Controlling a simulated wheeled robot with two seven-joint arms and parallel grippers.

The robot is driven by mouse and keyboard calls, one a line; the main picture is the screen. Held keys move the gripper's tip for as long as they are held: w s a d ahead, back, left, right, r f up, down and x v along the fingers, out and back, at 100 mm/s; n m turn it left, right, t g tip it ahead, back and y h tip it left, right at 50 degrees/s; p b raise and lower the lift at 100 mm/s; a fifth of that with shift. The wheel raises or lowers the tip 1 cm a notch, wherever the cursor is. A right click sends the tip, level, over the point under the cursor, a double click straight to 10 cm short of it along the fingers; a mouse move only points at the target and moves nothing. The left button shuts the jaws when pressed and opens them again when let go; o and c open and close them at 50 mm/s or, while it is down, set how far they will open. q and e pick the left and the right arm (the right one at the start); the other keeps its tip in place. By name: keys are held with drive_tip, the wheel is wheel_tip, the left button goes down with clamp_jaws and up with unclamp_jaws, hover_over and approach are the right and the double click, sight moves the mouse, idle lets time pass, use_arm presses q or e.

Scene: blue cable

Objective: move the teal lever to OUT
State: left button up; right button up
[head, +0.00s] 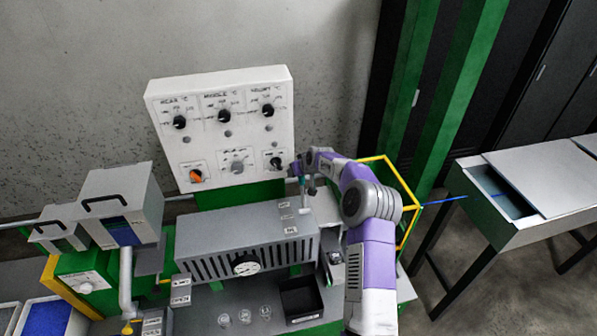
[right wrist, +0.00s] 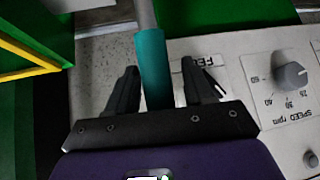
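The teal lever (right wrist: 152,65) runs up between the two black fingers of my right gripper (right wrist: 159,70) in the right wrist view. The fingers are apart, one on either side of the lever, and do not appear closed on it. In the head view the teal lever (head: 303,184) is small and partly hidden by my right gripper (head: 305,172), at the back right of the grey slotted machine (head: 205,244). Small white labels (head: 290,230) lie on the machine's top; their text is too small to read. My left gripper is not in view.
A white knob panel (head: 222,88) stands behind the machine. A yellow frame (head: 413,200) is right of my right arm. A black tray (head: 301,300) and several glass beakers (head: 245,316) stand in front. In the right wrist view, a speed knob (right wrist: 290,76) is right of the fingers.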

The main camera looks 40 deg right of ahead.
drive_tip(key=b+v, duration=0.1)
drive_tip(key=v, duration=0.6)
drive_tip(key=shift+s+r+b, duration=0.2)
drive_tip(key=shift+r+b, duration=0.05)
drive_tip(key=shift+b, duration=0.1)
drive_tip(key=shift+f, duration=0.1)
idle(0.4)
